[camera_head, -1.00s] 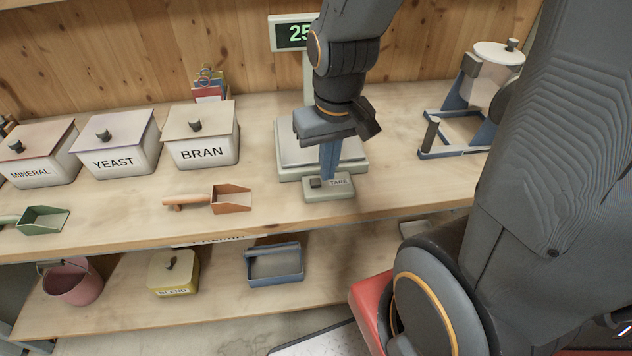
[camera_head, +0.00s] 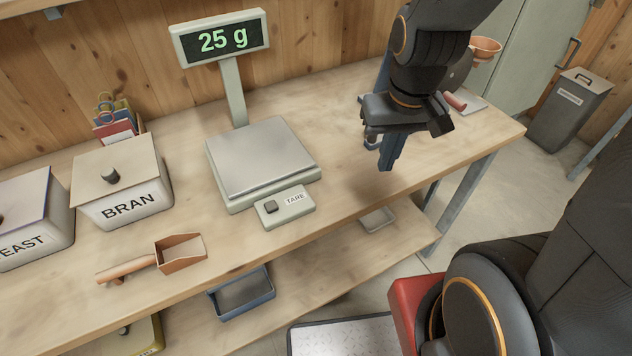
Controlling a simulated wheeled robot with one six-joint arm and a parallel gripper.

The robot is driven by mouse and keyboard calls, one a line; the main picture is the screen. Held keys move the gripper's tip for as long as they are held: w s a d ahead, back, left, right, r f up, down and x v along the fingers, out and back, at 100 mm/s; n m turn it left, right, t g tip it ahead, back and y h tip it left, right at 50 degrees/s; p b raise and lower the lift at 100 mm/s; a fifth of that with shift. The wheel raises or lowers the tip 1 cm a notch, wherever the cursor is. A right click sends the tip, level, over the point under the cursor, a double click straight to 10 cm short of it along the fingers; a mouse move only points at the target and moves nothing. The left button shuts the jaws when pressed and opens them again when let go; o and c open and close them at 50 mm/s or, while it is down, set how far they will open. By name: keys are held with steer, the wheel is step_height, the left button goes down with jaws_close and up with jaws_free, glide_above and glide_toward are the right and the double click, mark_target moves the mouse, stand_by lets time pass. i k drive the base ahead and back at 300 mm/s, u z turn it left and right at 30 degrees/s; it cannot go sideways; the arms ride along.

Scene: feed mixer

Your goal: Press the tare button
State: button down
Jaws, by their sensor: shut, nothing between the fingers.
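The scale stands on the bench, with a bare metal weighing plate (camera_head: 263,157) and a display (camera_head: 221,38) on a post that reads "25 g". The tare button (camera_head: 271,207) is a small dark square on the pale control box (camera_head: 289,214) at the front of the scale, beside the label "TARE". My gripper (camera_head: 386,166) points down and is shut and empty. It is to the right of the scale and apart from the button, near the front edge of the bench. Nothing hides the button.
A bin labelled BRAN (camera_head: 125,190) and an orange scoop (camera_head: 160,260) are left of the scale. A blue tray (camera_head: 243,295) is on the lower shelf. A dark lidded bin (camera_head: 570,110) stands on the floor at right. Bench between scale and gripper is clear.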

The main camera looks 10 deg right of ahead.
mark_target(271, 207)
steer(key=z, duration=1.25)
steer(key=k, duration=1.1)
steer(key=u, duration=0.3)
